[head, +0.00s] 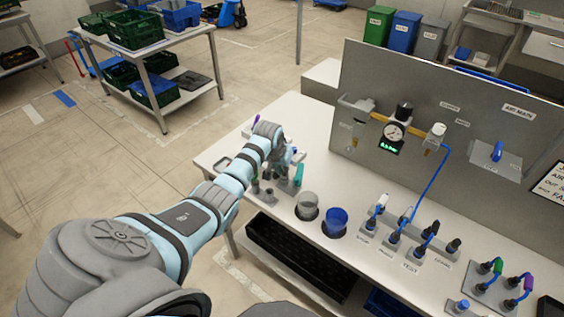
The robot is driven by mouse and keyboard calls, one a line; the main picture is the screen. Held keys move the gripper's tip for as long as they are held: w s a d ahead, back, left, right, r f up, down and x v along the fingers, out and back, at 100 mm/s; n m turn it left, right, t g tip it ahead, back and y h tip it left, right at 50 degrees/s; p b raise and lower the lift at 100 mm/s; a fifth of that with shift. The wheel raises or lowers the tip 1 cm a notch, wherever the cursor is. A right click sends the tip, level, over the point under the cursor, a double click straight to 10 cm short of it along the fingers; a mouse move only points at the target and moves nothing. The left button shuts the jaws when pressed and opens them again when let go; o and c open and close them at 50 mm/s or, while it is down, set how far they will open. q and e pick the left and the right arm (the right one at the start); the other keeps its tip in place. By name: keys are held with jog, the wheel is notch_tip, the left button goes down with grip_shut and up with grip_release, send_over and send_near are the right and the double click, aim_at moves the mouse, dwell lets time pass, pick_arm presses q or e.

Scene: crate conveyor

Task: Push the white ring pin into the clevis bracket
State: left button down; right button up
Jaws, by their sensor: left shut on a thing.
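My left gripper (288,158) is over the left end of the white workbench, beside a grey holder. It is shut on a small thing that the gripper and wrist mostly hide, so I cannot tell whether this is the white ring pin. I cannot clearly pick out the ring pin or the clevis bracket anywhere. A small grey bracket (357,108) is fixed at the left of the upright panel, but its shape is too small to identify. My right gripper is not in view.
The grey holder (268,190) carries dark and teal pieces. A grey cup (308,200) and a blue cup (336,217) stand right of it. Hose connectors (392,237) stand farther right. The panel (440,115) with a gauge (394,132) rises behind the bench (330,165).

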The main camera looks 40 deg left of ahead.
pick_arm(q)
jog(key=shift+f, duration=0.6)
dwell(0.3)
jog(key=c, duration=1.7)
grip_release()
jog(key=o, duration=0.6)
jog(key=shift+r, duration=0.1)
jog(key=shift+r, duration=2.9)
